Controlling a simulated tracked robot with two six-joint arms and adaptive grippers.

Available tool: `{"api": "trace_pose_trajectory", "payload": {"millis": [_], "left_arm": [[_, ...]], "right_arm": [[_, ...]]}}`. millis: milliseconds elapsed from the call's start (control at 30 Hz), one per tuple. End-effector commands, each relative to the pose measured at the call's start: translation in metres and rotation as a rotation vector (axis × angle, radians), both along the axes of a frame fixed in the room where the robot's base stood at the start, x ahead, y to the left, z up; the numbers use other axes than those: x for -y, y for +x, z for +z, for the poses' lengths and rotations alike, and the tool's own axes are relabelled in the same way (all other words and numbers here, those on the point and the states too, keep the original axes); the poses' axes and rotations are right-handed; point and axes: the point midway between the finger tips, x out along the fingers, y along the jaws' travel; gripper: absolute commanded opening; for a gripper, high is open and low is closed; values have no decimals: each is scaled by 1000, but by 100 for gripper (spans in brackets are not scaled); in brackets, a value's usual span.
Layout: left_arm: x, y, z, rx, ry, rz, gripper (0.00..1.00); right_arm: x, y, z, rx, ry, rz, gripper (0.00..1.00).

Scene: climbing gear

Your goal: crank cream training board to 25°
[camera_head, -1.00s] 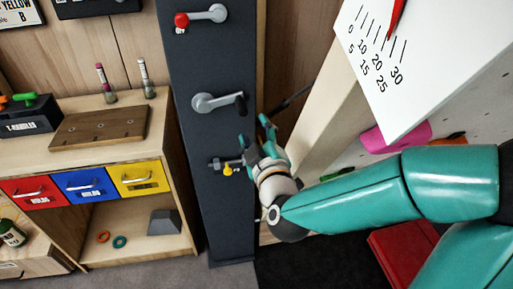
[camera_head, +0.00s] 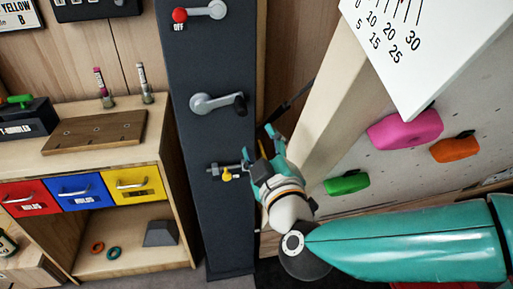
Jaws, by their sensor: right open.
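A crank (camera_head: 216,102) with a grey arm and dark handle sits on the tall dark post (camera_head: 213,60). A pin with a yellow knob (camera_head: 227,174) is below it on the post. The training board (camera_head: 385,180) at the right has a pale speckled face and a cream side beam (camera_head: 340,105). A white angle scale (camera_head: 420,60) marked up to 30 is at the top right; no pointer tip is clear on it. My right gripper (camera_head: 261,146) is open, right of the post, below the crank handle and beside the pin. It looks empty. My left gripper is not in view.
A red-knobbed lever (camera_head: 198,12) marked OFF is high on the post. Pink (camera_head: 405,129), orange (camera_head: 454,148) and green (camera_head: 346,183) holds are on the board. A shelf unit (camera_head: 88,215) with coloured drawers stands left. The gap between crank handle and gripper looks clear.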

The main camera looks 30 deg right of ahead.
Motion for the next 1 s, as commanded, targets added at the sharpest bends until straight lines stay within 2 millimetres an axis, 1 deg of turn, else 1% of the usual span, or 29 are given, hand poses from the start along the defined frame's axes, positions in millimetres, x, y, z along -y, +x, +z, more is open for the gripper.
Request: {"api": "trace_pose_trajectory", "payload": {"millis": [200,233,367,467,700,800,900,1000], "left_arm": [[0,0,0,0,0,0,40],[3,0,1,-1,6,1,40],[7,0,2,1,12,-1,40],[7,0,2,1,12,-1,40],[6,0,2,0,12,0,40],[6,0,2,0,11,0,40],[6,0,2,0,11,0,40],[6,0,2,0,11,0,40]], "right_arm": [[0,0,0,1,0,-1,55],[0,0,1,1,0,-1,55],[0,0,8,5,0,-2,55],[0,0,21,7,1,-1,55],[-1,0,66,9,4,0,55],[-2,0,82,5,3,3,55],[-2,0,93,2,0,1,55],[-2,0,100,2,-1,1,55]]}}
